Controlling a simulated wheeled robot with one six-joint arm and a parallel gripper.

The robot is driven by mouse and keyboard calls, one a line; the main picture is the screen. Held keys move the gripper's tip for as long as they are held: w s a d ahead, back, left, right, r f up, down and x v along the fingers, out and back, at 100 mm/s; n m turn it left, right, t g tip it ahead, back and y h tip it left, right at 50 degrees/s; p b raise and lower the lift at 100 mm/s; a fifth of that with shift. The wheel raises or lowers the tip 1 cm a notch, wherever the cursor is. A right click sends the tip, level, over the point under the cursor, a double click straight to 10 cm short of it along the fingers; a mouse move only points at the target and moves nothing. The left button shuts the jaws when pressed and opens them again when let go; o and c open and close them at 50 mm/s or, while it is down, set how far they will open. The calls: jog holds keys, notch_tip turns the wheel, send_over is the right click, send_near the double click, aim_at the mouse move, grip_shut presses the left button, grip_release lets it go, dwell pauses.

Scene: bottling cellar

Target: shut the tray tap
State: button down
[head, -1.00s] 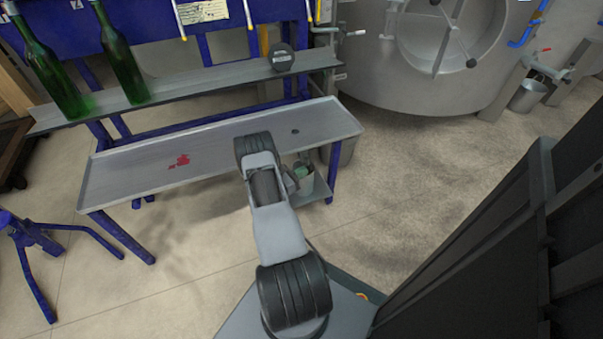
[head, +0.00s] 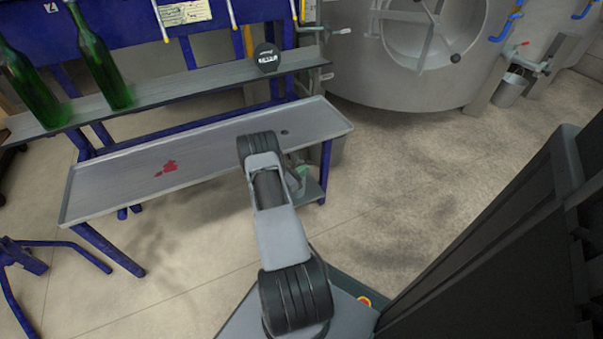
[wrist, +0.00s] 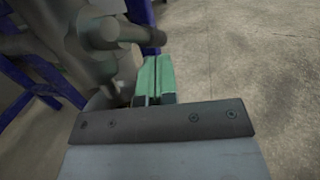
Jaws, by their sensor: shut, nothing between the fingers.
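The grey steel tray (head: 215,145) lies on a blue frame, with a small dark drain hole at its right end. In the wrist view a grey tap (wrist: 103,33) shows at upper left, with a bar-like part pointing right. I cannot tell its open or shut position. My gripper (wrist: 153,62) has green fingers, shut and empty, just below and right of that bar. Whether they touch is unclear. In the head view my arm hides most of the gripper and the tap under the tray.
Green bottles (head: 98,55) and a dark round object (head: 267,57) stand on the shelf (head: 175,90) behind the tray. A blue tray leg (head: 325,170) stands close to my gripper. Dark panels (head: 510,230) rise at right. The floor (head: 420,160) between is clear.

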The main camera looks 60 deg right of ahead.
jog(key=shift+s+d+r, duration=0.1)
jog(key=shift+s+d, duration=0.1)
jog(key=shift+d, duration=0.15)
jog(key=shift+s+d+r, duration=0.1)
jog(key=shift+d, duration=0.05)
dwell(0.4)
jog(key=r+p+v, duration=0.1)
jog(key=p+v, duration=0.2)
jog(key=v, duration=1.1)
jog(key=shift+f, duration=0.5)
